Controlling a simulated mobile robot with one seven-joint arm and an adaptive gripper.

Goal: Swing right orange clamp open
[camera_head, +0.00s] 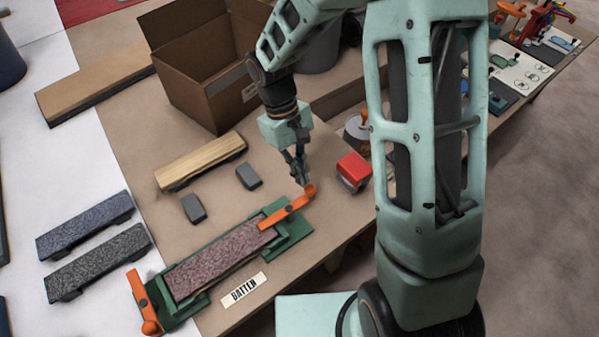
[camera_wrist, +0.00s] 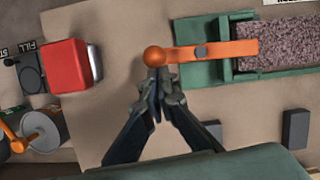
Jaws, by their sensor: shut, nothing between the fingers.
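The right orange clamp (camera_head: 286,208) lies across the right end of the green fixture (camera_head: 292,236), its arm reaching over the end of the speckled sanding block (camera_head: 215,260). Its round knob is at the outer end. In the wrist view the clamp arm (camera_wrist: 215,51) extends right from the knob over the block (camera_wrist: 285,45). My gripper (camera_head: 305,183) is shut and empty, its fingertips right beside the knob; in the wrist view the fingertips (camera_wrist: 157,82) sit just below it. I cannot tell if they touch. The left orange clamp (camera_head: 143,303) points outward, off the block.
A red block (camera_head: 354,171) stands right of my gripper. Two dark grey blocks (camera_head: 249,177) and a wooden piece (camera_head: 200,161) lie behind the fixture. A cardboard box (camera_head: 205,75) stands at the back. A "BATTEN" label (camera_head: 244,289) lies in front.

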